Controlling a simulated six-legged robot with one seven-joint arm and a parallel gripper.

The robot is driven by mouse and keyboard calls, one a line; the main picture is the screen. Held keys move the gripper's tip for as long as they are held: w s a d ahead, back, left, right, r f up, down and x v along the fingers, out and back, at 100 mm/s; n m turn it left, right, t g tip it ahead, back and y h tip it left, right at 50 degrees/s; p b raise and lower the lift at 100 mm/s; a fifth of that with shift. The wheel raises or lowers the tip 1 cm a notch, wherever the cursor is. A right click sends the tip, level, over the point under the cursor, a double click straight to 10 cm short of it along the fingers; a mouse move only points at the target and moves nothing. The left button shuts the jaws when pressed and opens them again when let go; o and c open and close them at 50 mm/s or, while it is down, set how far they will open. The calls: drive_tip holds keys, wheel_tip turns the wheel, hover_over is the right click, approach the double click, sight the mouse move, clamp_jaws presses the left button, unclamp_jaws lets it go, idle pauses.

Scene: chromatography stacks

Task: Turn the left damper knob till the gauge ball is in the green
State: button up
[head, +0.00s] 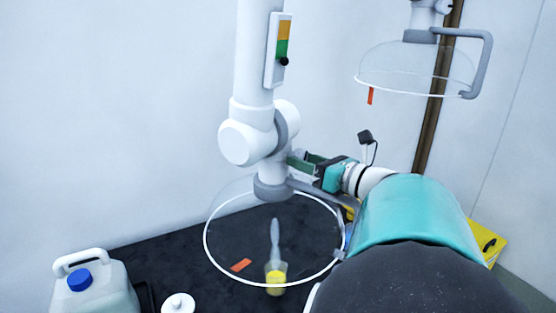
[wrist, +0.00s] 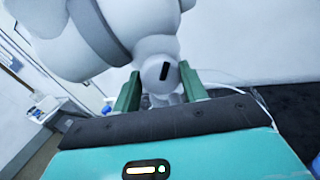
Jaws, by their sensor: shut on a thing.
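The left extraction arm's white duct (head: 253,60) carries a gauge (head: 270,72) with an orange band above a green one. The black gauge ball (head: 284,61) sits at the green band's lower edge, where white begins. My gripper (head: 300,162) reaches the duct joint from the right in the head view. In the wrist view my gripper's green fingers (wrist: 160,88) stand either side of the white round damper knob (wrist: 155,74), shut on it. The knob's black mark (wrist: 164,71) is nearly upright, slightly tilted. The knob is not clearly visible in the head view.
The left clear hood (head: 207,246) hangs below the joint, above a dark bench (head: 195,265) with a yellow-filled vessel (head: 276,278). A second hood (head: 400,75) hangs at upper right. A jug with a blue cap (head: 100,292) stands at lower left.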

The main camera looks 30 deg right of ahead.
drive_tip(key=shift+n+t, duration=0.3)
drive_tip(key=shift+n, duration=1.9)
drive_tip(key=o, duration=1)
drive_tip(key=shift+c, duration=0.2)
drive_tip(key=v, duration=1.4)
drive_tip(key=shift+w+d+f, duration=0.1)
drive_tip(key=shift+w, duration=0.05)
